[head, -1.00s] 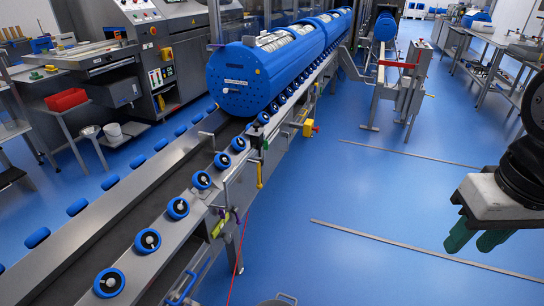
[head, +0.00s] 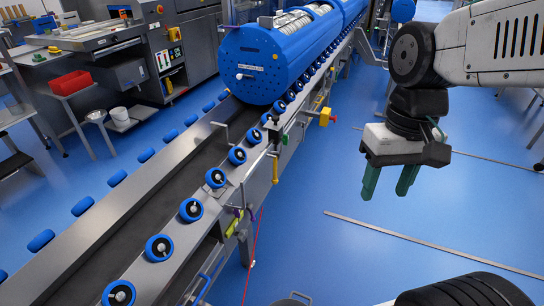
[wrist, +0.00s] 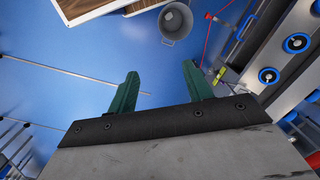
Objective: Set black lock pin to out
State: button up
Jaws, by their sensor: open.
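My gripper (head: 389,184) is at the right of the head view, pointing down, with its two green fingers apart and nothing between them. It also shows in the wrist view (wrist: 160,72), over open blue floor. Small dark fittings (head: 273,132) sit on the near side rail of the roller conveyor, above a yellow handle (head: 275,167). I cannot tell for sure which of them is the black lock pin, or its position. My gripper is well to the right of these fittings, touching nothing.
A grey bucket (wrist: 175,21) stands on the floor. Floor between gripper and conveyor is mostly clear.

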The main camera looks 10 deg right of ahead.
jog(key=w+a+f+m+y, duration=0.3)
jog(key=w+f+m+y, duration=0.35)
jog(key=w+f, duration=0.85)
jog(key=w+a+f+m+y, duration=0.3)
jog(key=w+f+m+y, duration=0.6)
jog(key=w, duration=1)
jog(key=w+d+f+m+t, duration=0.1)
jog(key=w+f+m+t, duration=0.2)
jog(key=f, duration=0.3)
jog(key=w+d+f+m+t+h, duration=0.1)
jog(key=w+d+f+m+t, duration=0.1)
jog(key=w+f, duration=0.4)
jog(key=w+d+f+m+t+h, duration=0.1)
jog(key=w+f+m+t, duration=0.3)
jog(key=w+f+m, duration=0.1)
jog(key=shift+d+f+m+t, duration=0.15)
jog(key=shift+f+m+t, duration=0.15)
jog(key=shift+f+m, duration=0.4)
jog(key=m+t+h, duration=0.1)
jog(key=m+t, duration=0.3)
jog(key=m, duration=0.1)
send_near(279, 157)
jog(key=x, duration=1)
jog(key=shift+w, duration=0.25)
